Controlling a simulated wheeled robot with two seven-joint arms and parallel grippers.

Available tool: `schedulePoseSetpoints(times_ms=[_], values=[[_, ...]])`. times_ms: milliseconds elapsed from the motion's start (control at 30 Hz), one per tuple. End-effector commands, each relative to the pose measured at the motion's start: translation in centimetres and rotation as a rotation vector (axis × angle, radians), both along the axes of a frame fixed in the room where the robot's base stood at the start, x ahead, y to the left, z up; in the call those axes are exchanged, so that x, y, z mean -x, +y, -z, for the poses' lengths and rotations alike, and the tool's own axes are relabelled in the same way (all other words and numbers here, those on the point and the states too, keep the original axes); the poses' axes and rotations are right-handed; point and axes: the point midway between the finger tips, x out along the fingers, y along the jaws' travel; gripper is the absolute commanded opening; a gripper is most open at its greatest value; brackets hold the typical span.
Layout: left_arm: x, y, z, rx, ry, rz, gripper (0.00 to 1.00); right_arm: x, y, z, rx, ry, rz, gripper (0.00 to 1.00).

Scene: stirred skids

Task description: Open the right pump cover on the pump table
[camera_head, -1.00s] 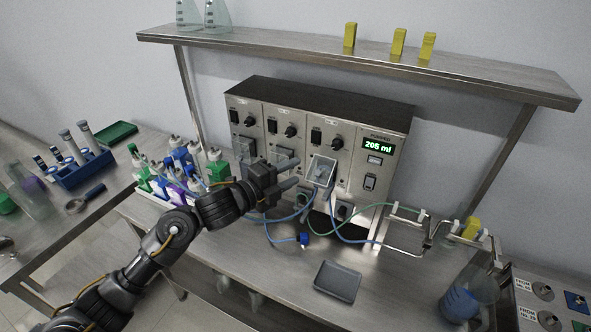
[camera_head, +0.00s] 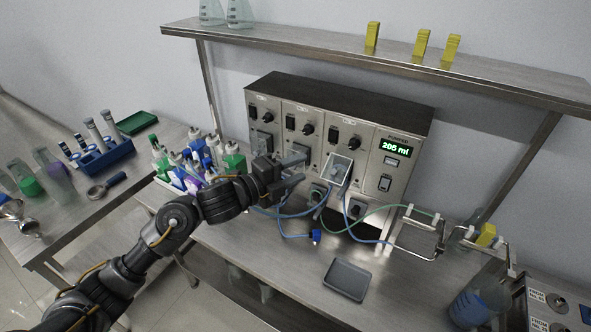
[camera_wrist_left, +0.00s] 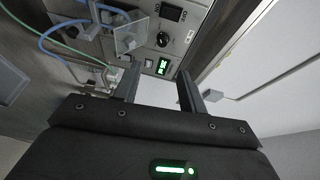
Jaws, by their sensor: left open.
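The steel pump unit (camera_head: 408,165) stands on the pump table (camera_head: 290,262) with several panels in a row. The right pump cover (camera_head: 340,168) is a clear box-like piece on the third panel, just left of the display panel, and juts out from the face. It also shows in the left wrist view (camera_wrist_left: 130,38). I cannot tell how far it is swung. My left gripper (camera_head: 299,166) is open and empty, just left of this cover and apart from it. Its fingers (camera_wrist_left: 160,80) show nothing between them in the left wrist view. My right gripper is not in view.
Blue and green tubes (camera_head: 372,218) run in front of the pump to a wire holder (camera_head: 440,240). A grey tray (camera_head: 346,279) lies on the table. A steel shelf (camera_head: 380,62) hangs above the pump.

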Motion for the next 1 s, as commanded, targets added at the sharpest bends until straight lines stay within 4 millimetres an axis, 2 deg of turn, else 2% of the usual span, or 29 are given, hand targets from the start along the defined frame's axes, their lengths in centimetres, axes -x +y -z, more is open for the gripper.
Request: schedulePoseSetpoints(times_ms=[133, 267, 500, 700, 1000], values=[[0.1, 0.2, 0.1, -0.001, -0.001, 0.000, 0.41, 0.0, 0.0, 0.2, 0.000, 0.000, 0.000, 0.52], [1.1, 1.3, 0.2, -0.002, -0.002, 0.000, 0.41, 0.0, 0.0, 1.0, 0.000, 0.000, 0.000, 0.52], [4.3, 4.9, -0.1, -0.004, -0.003, -0.002, 0.41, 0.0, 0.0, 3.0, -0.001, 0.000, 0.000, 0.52], [6.3, 7.2, -0.5, -0.003, -0.002, -0.002, 0.41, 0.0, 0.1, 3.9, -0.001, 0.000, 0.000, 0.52], [7.2, 8.0, -0.9, 0.000, 0.000, 0.000, 0.41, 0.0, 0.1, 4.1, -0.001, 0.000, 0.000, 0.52]])
